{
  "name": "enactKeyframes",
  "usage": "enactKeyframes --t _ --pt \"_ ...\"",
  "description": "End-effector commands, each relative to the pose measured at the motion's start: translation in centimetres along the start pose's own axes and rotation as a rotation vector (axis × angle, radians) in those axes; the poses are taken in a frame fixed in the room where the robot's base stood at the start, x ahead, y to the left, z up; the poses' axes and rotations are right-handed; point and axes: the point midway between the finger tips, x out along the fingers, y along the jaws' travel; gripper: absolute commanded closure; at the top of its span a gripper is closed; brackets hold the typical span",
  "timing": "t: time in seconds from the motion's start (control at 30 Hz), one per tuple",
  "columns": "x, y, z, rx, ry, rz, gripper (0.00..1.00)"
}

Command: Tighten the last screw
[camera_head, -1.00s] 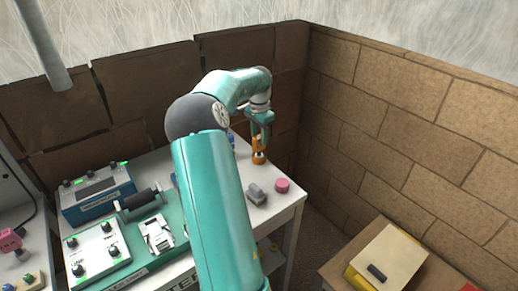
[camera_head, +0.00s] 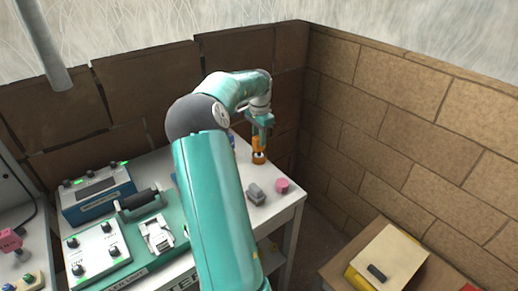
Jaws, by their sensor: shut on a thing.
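My gripper (camera_head: 262,138) points down over the back right of the white table, at the end of my teal arm. It is shut on a small orange thing (camera_head: 259,155) with a dark and white lower part, which seems to stand upright at the table top. I cannot tell whether this is a screw or a tool. No screw can be made out clearly. My arm hides the middle of the table.
A grey block (camera_head: 256,193) and a pink round piece (camera_head: 282,185) lie near the table's right edge. A blue device (camera_head: 97,194) and a white knobbed panel (camera_head: 97,252) stand at left. A brick wall (camera_head: 400,130) rises close on the right. A lower table holds a yellow box (camera_head: 388,262).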

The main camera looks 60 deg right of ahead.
Motion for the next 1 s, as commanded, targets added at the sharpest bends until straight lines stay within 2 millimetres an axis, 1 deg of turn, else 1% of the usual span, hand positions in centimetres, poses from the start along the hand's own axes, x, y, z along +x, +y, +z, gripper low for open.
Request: enactKeyframes --t 0.17,1.0 --pt "-0.3 0.0 0.0 0.0 0.001 -0.002 1.0" --pt "-4.8 0.0 0.0 0.0 0.0 -0.002 1.0"
